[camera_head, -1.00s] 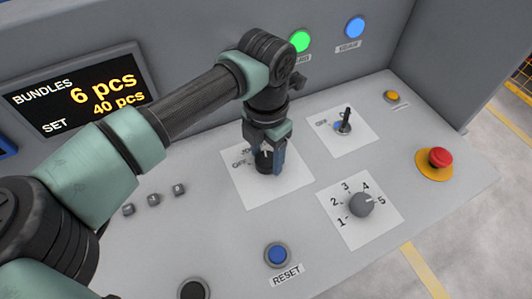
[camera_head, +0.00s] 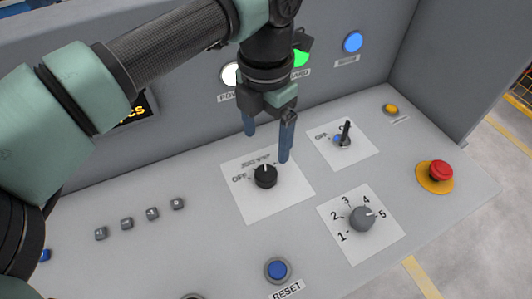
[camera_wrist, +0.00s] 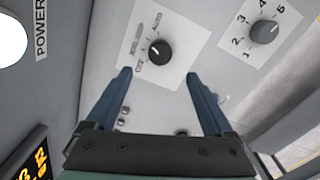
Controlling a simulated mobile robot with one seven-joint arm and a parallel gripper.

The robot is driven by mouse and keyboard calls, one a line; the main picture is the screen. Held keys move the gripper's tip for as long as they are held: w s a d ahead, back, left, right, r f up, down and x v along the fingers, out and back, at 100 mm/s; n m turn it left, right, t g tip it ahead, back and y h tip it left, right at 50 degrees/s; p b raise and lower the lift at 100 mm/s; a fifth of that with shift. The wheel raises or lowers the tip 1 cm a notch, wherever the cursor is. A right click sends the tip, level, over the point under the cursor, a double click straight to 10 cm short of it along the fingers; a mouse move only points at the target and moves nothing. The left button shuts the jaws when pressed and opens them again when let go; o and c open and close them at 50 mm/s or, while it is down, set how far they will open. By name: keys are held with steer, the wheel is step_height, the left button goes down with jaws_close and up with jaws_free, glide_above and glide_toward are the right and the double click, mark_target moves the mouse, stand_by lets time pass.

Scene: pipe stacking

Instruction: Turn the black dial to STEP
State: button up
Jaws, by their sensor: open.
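The black dial (camera_head: 265,177) sits on a white plate (camera_head: 285,203) on the sloped console. OFF stands at the dial's left; the small lettering above it is too blurred to read surely. Its white pointer mark points up toward that lettering in the head view. In the wrist view the black dial (camera_wrist: 159,52) lies ahead of the fingertips. My gripper (camera_head: 267,147) is open and empty, with blue fingers raised above and behind the dial, apart from it. In the wrist view my gripper (camera_wrist: 158,73) shows both fingers spread apart.
A grey numbered knob (camera_head: 362,218) and a toggle switch (camera_head: 345,134) sit right of the dial. A blue RESET button (camera_head: 277,270) is in front. A red emergency button (camera_head: 438,172) is at far right. Several small grey buttons (camera_head: 152,213) are left.

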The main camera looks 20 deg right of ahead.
steer(key=shift+r, duration=1.5)
